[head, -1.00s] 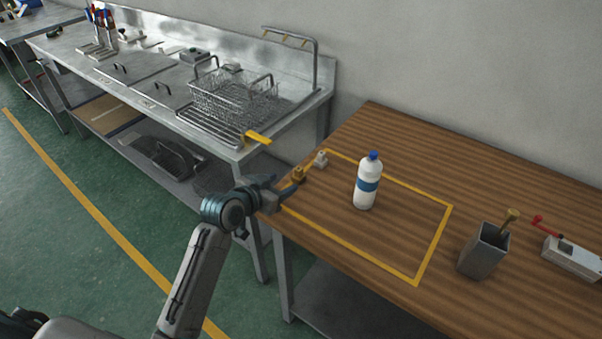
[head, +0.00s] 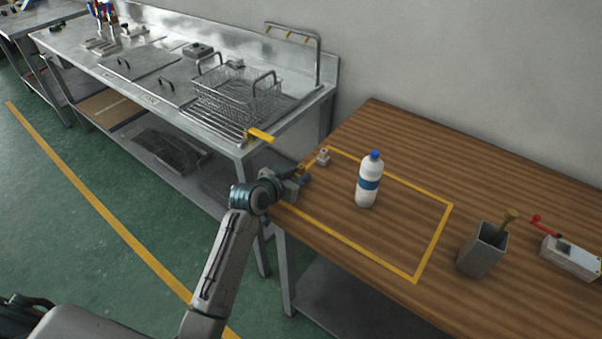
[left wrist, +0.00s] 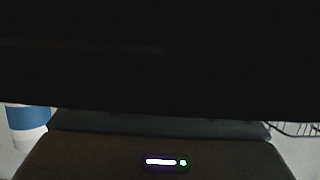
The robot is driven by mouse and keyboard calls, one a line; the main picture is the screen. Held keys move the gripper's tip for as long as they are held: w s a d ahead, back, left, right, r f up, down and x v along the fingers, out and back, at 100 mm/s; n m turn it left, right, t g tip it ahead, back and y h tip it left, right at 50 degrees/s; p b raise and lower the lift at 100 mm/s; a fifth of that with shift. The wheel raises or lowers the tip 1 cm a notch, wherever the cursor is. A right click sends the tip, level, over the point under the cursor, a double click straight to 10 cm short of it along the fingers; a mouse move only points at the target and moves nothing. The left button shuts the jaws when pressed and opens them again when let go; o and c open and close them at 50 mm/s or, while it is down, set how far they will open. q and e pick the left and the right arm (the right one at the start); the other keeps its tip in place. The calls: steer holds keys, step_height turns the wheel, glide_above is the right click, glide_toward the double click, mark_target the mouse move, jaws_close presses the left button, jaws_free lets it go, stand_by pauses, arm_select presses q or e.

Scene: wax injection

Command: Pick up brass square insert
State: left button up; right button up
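The brass insert (head: 301,167) is a small brass-coloured piece at the left edge of the wooden table, partly hidden by my left gripper. My left gripper (head: 300,179) is at the table's left corner, right up against the insert in the picture. Whether its fingers are open or closed around the insert is not clear. In the left wrist view a large dark shape fills most of the picture, and neither fingertips nor insert can be made out. My right gripper is in no view.
A small grey piece (head: 323,156) stands just behind the insert. A white bottle with a blue cap (head: 368,181) stands inside the yellow taped outline (head: 432,244). A grey square holder (head: 482,252) and a red-handled device (head: 570,258) are further right. A steel counter with a wire basket (head: 238,100) is at left.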

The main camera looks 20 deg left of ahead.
arm_select(q)
jaws_close()
steer(key=shift+r, duration=0.15)
steer(key=shift+r, duration=0.25)
steer(key=r, duration=0.1)
steer(key=r+b, duration=0.1)
steer(key=shift+s+d+r, duration=0.1)
steer(key=shift+s+r, duration=0.2)
steer(key=s+d, duration=0.1)
steer(key=s, duration=0.3)
steer(key=s+d+r+b, duration=0.1)
steer(key=s, duration=0.4)
steer(key=s+d+b, duration=0.1)
steer(key=s, duration=0.4)
steer(key=shift+d+r, duration=0.2)
steer(key=shift+s+d+r+b, duration=0.1)
steer(key=shift+s+b, duration=0.2)
steer(key=shift+s, duration=0.15)
